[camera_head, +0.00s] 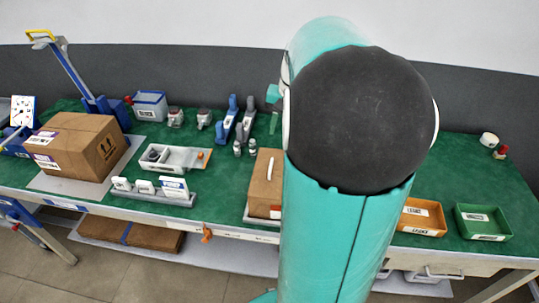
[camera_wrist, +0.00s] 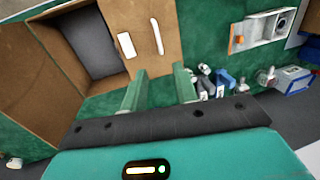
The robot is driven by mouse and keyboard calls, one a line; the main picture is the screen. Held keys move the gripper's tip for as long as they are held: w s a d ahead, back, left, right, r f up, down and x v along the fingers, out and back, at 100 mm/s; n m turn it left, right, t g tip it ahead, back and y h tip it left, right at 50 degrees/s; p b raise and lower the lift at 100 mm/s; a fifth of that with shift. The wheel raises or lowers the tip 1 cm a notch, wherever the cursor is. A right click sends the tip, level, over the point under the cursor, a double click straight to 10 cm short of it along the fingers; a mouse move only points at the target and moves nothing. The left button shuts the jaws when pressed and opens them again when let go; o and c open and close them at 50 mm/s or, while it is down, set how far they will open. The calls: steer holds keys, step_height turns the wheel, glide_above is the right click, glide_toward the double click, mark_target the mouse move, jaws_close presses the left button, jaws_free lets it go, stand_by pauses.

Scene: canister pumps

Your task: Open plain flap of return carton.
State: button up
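The open-topped brown carton (camera_wrist: 119,75) shows at the upper left in the wrist view, with a dark grey interior (camera_wrist: 90,42). A brown panel with a white label and a white strip (camera_wrist: 143,62) lies on its right. A plain brown panel (camera_wrist: 28,72) spreads on its left; I cannot tell whether it is a flap or a wall. In the head view a brown carton (camera_head: 262,186) stands mid-table, largely hidden by my arm. My gripper (camera_wrist: 160,78) has its two green fingers apart with nothing between them. The left finger is close to the labelled panel; contact is unclear.
A closed, labelled carton (camera_head: 72,148) stands at the table's left. A grey tray (camera_head: 175,158), blue and grey tools (camera_head: 238,115) and small bottles are left of my arm. Orange (camera_head: 422,218) and green (camera_head: 484,222) bins stand to its right. Green mat shows between them.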

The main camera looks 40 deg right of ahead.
mark_target(272, 162)
steer(key=f, duration=0.3)
steer(key=w+f, duration=0.1)
steer(key=f, duration=0.3)
steer(key=a+f, duration=0.1)
steer(key=f, duration=0.2)
steer(key=shift+w+a+f, duration=0.1)
steer(key=shift+w+f, duration=0.2)
steer(key=shift+f, duration=0.1)
jaws_close()
